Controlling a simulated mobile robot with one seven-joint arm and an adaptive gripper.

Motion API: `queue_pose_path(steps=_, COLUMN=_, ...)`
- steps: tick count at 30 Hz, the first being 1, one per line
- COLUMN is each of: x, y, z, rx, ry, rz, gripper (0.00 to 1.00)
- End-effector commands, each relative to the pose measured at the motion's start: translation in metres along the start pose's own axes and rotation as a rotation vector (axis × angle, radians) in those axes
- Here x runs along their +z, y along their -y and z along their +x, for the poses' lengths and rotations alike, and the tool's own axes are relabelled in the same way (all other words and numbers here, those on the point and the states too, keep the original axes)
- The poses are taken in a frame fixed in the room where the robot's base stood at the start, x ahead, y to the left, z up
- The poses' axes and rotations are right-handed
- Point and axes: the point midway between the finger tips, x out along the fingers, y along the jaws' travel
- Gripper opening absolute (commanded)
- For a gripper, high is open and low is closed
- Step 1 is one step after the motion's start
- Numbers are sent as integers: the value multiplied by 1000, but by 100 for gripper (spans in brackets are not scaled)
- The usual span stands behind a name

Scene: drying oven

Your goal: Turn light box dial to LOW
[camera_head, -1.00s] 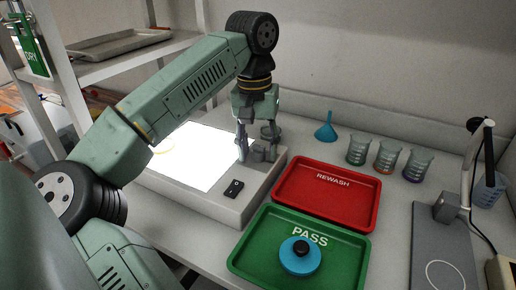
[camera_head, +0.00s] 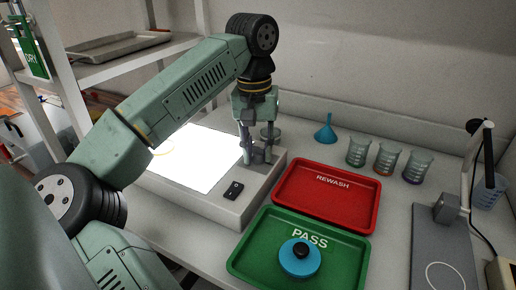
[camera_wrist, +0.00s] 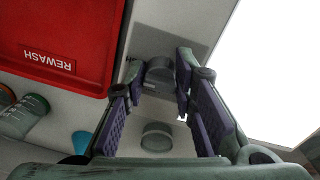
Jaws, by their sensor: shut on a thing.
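The light box (camera_head: 218,207) stands on the bench with its white panel (camera_head: 195,160) lit. My gripper (camera_head: 257,157) points down over the right end of the box, beside the panel. In the wrist view my gripper (camera_wrist: 160,76) has its fingers around a grey dial (camera_wrist: 158,68), shut on it. In the head view the fingers largely cover the dial.
A black rocker switch (camera_head: 233,190) sits on the box's front. A red REWASH tray (camera_head: 325,217) and a green PASS tray (camera_head: 332,270) lie to the right. Several beakers (camera_head: 387,158) and a blue funnel (camera_head: 326,133) stand behind. A metal shelf (camera_head: 140,60) is at left.

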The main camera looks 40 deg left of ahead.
Motion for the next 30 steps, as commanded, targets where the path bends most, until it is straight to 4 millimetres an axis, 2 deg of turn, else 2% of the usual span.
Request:
queue_pose_path(steps=8, x=0, y=0, z=1, rx=0, ry=-7, rz=-179, gripper=0)
queue_pose_path(steps=30, x=0, y=-2, z=1, rx=-2, ry=-39, rz=-879, gripper=0)
